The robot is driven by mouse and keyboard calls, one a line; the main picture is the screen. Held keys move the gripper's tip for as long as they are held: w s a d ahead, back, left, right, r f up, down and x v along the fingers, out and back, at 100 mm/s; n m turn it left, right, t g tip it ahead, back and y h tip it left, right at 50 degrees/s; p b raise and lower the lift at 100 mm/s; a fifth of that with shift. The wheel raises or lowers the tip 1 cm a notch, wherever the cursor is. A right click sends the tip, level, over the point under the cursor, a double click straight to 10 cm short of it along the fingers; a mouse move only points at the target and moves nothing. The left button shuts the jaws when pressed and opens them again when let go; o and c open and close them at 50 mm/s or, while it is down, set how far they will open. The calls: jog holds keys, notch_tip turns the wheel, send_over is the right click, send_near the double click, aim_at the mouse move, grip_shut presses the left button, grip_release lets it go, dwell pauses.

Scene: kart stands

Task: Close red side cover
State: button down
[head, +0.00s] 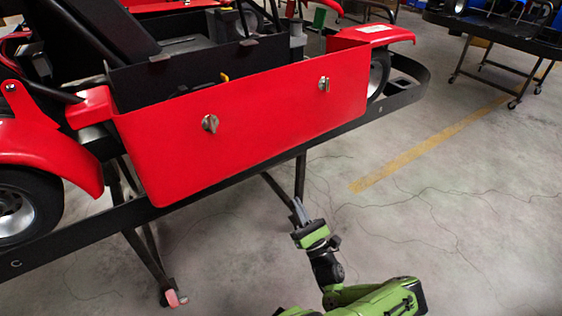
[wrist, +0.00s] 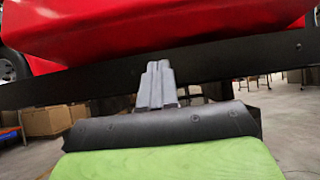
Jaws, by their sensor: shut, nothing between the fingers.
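The red side cover (head: 258,118) is a long panel on the side of the kart in the head view. It carries two grey knobs, one at the left (head: 210,123) and one at the right (head: 324,84). Black and grey kart parts show above its top edge. Its red lower part shows at the top of the wrist view (wrist: 160,28). My gripper (head: 297,206) is below the cover and the black rail, apart from both in the head view. In the wrist view the grey fingers (wrist: 157,85) are together and empty, pointing up at the rail.
A black rail (head: 225,186) runs along the kart below the cover. Stand legs (head: 300,175) and a caster (head: 173,298) are under it. Red fenders (head: 45,150) flank the cover. Another stand (head: 515,65) is at the upper right. The floor at right is clear.

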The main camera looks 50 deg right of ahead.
jog(key=w+d+r, duration=0.2)
jog(key=w+r, duration=0.5)
jog(key=r, duration=0.2)
jog(key=shift+w+r, duration=0.25)
jog(key=shift+w, duration=0.05)
